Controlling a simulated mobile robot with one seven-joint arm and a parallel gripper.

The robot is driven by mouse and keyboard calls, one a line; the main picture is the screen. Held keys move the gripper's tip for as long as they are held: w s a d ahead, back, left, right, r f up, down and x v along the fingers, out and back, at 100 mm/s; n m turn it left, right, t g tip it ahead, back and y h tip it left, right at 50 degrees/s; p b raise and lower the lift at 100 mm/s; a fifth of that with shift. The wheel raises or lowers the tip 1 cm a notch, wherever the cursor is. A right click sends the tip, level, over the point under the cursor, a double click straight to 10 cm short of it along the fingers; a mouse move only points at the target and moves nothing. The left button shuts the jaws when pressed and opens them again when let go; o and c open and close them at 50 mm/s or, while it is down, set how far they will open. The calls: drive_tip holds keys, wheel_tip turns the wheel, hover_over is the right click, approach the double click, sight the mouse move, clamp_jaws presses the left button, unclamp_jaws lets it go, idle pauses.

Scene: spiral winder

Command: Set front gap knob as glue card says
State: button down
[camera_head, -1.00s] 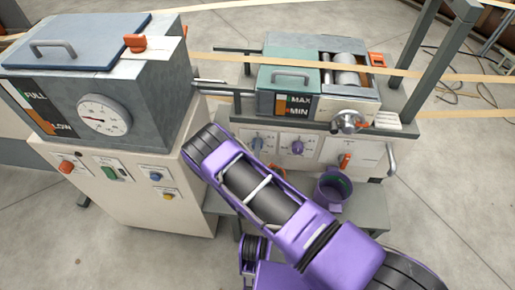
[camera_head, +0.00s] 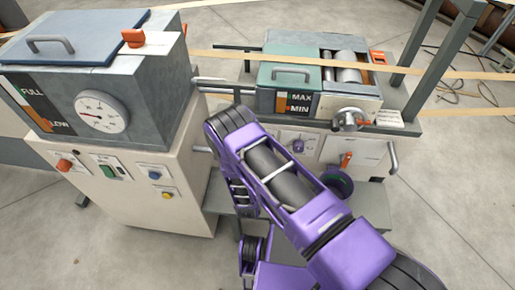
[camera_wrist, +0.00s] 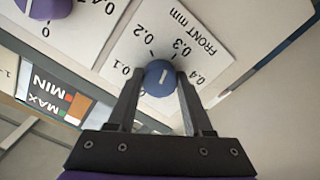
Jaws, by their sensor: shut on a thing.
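The blue front gap knob (camera_wrist: 160,76) sits on a white plate marked FRONT mm (camera_wrist: 218,45) in the wrist view, with 0.1, 0.2, 0.3 and 0.4 readable around it. Its short white mark leans up and slightly right; I cannot tell exactly which value it meets. My gripper (camera_wrist: 160,82) has its two dark fingers closed on the knob's sides. In the head view my purple arm hides the knob and the gripper. I cannot make out a glue card for certain; small print on a pale label (camera_head: 397,121) at the machine's right is unreadable.
A purple knob (camera_wrist: 43,7) with its own scale sits beside the front plate; it also shows in the head view (camera_head: 298,145). The glue pot (camera_head: 290,95) has a MAX/MIN gauge. A grey-white cabinet (camera_head: 150,190) with a dial stands left.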

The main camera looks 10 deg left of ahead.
drive_tip(key=shift+m+b, duration=0.5)
drive_tip(key=shift+m, duration=1.2)
drive_tip(key=shift+c, duration=1.5)
unclamp_jaws()
drive_tip(key=shift+s+a, duration=0.1)
drive_tip(key=shift+s, duration=0.05)
